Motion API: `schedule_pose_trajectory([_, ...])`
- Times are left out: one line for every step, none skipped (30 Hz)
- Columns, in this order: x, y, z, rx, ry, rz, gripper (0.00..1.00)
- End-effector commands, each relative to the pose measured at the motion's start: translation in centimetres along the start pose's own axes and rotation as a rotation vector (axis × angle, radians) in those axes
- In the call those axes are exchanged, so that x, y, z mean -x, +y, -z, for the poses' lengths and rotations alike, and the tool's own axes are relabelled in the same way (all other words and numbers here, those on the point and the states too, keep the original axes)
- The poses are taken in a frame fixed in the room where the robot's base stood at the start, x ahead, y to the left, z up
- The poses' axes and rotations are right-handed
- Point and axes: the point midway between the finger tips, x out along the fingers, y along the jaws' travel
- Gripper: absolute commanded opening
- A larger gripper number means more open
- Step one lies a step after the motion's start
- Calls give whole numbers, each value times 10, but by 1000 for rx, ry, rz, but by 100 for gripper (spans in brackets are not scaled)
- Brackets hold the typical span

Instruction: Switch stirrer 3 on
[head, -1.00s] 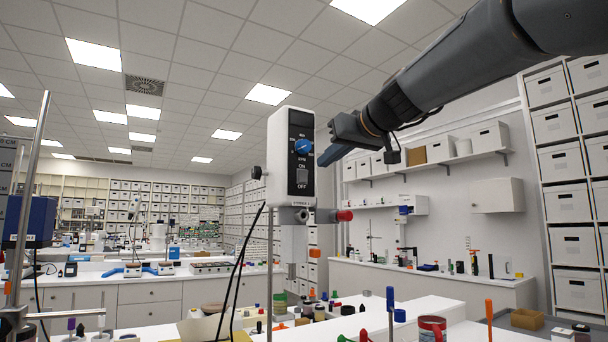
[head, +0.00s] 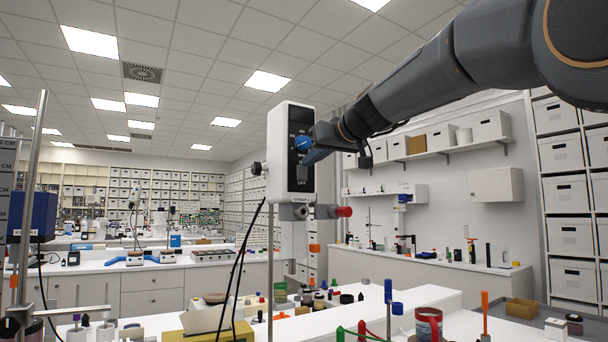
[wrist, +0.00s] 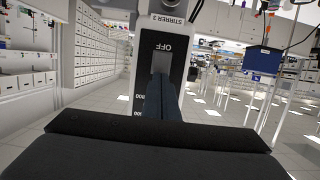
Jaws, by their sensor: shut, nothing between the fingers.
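Stirrer 3 (head: 281,150) is a white upright box with a black front panel, held on a stand. The fingertips (wrist: 160,80) overlap the grey rocker (wrist: 161,62) below the word OFF. I cannot tell whether they touch it or which way it is tipped.
A bench below holds several small jars, a red mug (head: 428,325) and a blue-topped rod (head: 388,292). A black cable (head: 240,270) hangs from the stirrer. A blue device (head: 33,217) stands at the left. The space right of the stirrer, under my arm, is open.

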Motion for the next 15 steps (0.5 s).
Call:
schedule_pose_trajectory([0,0,0,0,0,0,0])
schedule_pose_trajectory([0,0,0,0,0,0,0])
schedule_pose_trajectory([0,0,0,0,0,0,0])
schedule_pose_trajectory([0,0,0,0,0,0,0])
schedule_pose_trajectory([0,0,0,0,0,-1,0])
schedule_pose_trajectory([0,0,0,0,0,-1,0])
schedule_pose_trajectory([0,0,0,0,0,-1,0])
schedule_pose_trajectory([0,0,0,0,0,-1,0])
schedule_pose_trajectory([-1,0,0,0,0,-1,0])
schedule_pose_trajectory([-1,0,0,0,0,-1,0])
schedule_pose_trajectory([-2,0,0,0,0,-1,0])
schedule_pose_trajectory([-3,0,0,0,-1,-1,0])
schedule_pose_trajectory([-3,0,0,0,-1,0,0])
schedule_pose_trajectory([-4,0,0,0,-1,0,0])
schedule_pose_trajectory([-5,0,1,0,-1,0,0])
